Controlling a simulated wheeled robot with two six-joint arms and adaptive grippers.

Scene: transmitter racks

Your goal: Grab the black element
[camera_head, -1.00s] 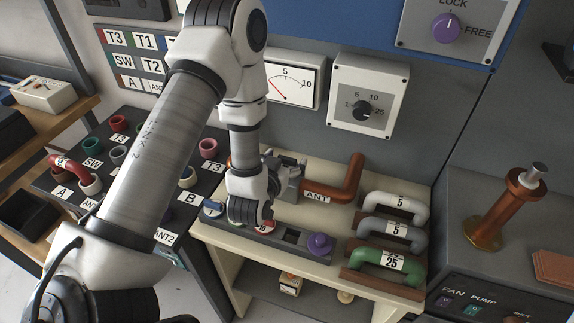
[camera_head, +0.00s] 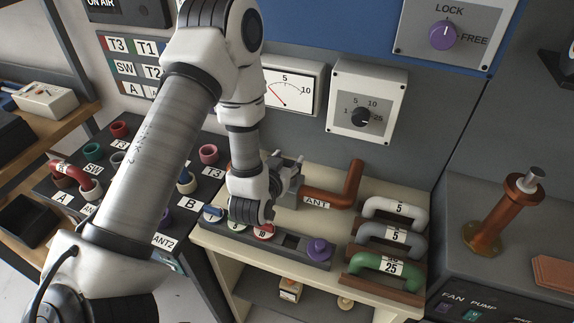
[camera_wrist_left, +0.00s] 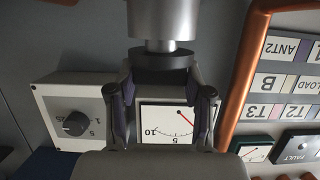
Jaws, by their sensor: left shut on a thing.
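My left gripper (camera_head: 287,172) is above the cream bench, beside the copper pipe labelled ANT. In the left wrist view its two fingers (camera_wrist_left: 160,85) are shut on a grey cylinder with a black collar (camera_wrist_left: 162,58). The black collar lies between the fingers, and the cylinder extends to the top of the view. In the head view this held piece is mostly hidden by my wrist and gripper. I cannot tell whether it is clear of the bench. My right gripper is not in view.
A grey tray (camera_head: 290,245) on the bench holds round pieces and a purple knob (camera_head: 318,250). White, grey and green (camera_head: 385,268) handles stand at right. The copper pipe (camera_head: 345,190) is close by. A dial box (camera_head: 366,100) and meter are on the wall behind.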

